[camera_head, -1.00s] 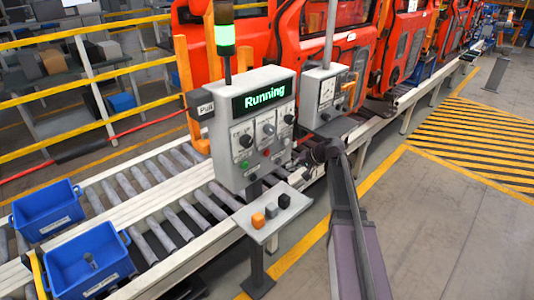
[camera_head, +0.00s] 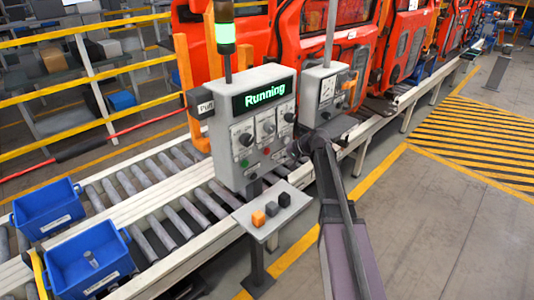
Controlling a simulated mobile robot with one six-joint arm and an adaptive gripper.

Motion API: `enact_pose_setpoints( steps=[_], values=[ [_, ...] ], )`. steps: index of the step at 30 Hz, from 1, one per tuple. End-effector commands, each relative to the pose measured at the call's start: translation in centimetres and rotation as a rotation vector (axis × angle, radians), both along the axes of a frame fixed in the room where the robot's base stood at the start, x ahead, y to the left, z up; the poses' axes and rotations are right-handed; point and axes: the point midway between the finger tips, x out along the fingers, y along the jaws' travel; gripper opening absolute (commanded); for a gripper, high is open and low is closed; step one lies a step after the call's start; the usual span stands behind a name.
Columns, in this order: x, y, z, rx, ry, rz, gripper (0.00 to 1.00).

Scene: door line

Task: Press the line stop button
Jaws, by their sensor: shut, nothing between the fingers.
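The grey control panel (camera_head: 253,130) stands on a post beside the conveyor, and its display (camera_head: 259,96) reads "Running" in green. Below are several black knobs, a green button (camera_head: 245,163) at lower left and a small red button (camera_head: 267,152) to its right. I cannot read the labels, so I cannot tell which is the line stop button. My gripper (camera_head: 294,148) is shut and empty at the panel's right edge, near its lower right controls. It hides part of that corner; whether it touches the panel is not clear.
A green-lit stack light (camera_head: 225,36) tops the panel. A small shelf (camera_head: 271,212) with three blocks juts out below. A second grey box (camera_head: 323,92) stands behind right. Blue bins (camera_head: 88,262) sit at left. Orange-red doors (camera_head: 300,45) line the back.

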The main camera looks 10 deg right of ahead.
Motion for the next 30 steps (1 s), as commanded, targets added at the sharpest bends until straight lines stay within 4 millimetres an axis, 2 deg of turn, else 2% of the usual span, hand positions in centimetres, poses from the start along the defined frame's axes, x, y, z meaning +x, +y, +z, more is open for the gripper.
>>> enact_pose_setpoints(
  steps=[3,10,30],
  values=[
    [1.1,0.6,0.0,0.0,0.0,0.0,0.0],
    [2.0,1.4,0.0,0.0,-0.001,-0.001,0.0],
    [2.2,1.5,0.0,0.0,0.0,-0.001,0.0]
  ],
)
